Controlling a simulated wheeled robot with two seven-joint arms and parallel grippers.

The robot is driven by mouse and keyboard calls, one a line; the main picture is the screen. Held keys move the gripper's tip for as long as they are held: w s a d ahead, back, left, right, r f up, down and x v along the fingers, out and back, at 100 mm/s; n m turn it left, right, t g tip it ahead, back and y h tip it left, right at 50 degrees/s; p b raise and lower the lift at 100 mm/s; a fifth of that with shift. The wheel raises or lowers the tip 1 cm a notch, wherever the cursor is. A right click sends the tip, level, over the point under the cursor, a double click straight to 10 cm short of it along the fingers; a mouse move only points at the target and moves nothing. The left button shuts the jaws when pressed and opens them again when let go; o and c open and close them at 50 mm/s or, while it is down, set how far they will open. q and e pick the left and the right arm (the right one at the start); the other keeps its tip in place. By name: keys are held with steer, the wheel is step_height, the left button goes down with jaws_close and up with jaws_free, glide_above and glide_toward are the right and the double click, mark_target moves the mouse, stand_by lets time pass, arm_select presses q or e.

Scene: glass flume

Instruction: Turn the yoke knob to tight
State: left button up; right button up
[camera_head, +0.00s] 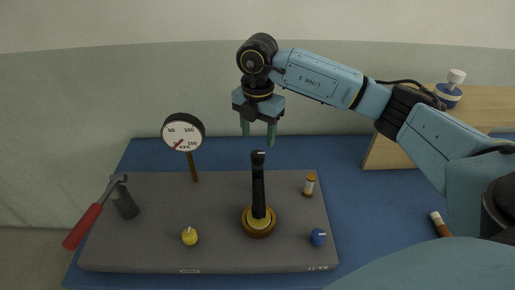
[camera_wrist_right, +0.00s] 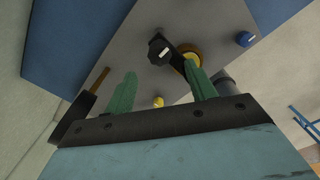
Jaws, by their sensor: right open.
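A black knob (camera_head: 258,155) with a small pale mark sits on top of a dark upright post (camera_head: 259,190); it looks like the yoke knob. The post rises from a round brass and brown base (camera_head: 258,222) on the grey panel. My right gripper (camera_head: 258,134) points down just above the knob, its two green fingers apart and empty. In the right wrist view the knob (camera_wrist_right: 158,50) shows beyond the gap between the fingers (camera_wrist_right: 160,77), not touched. My left gripper is not in view.
A round kPa gauge (camera_head: 184,133) stands on a stem behind left. The grey panel (camera_head: 150,250) also bears a yellow knob (camera_head: 190,237), a blue knob (camera_head: 318,238) and an amber vial (camera_head: 310,186). A red-handled tool (camera_head: 83,226) leans at left. A wooden box (camera_head: 400,152) stands right.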

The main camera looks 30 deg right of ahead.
mark_target(258, 153)
step_height(258, 153, down, 6)
steer(key=shift+f, duration=0.2)
steer(key=shift+c, duration=0.3)
steer(key=c, duration=0.9)
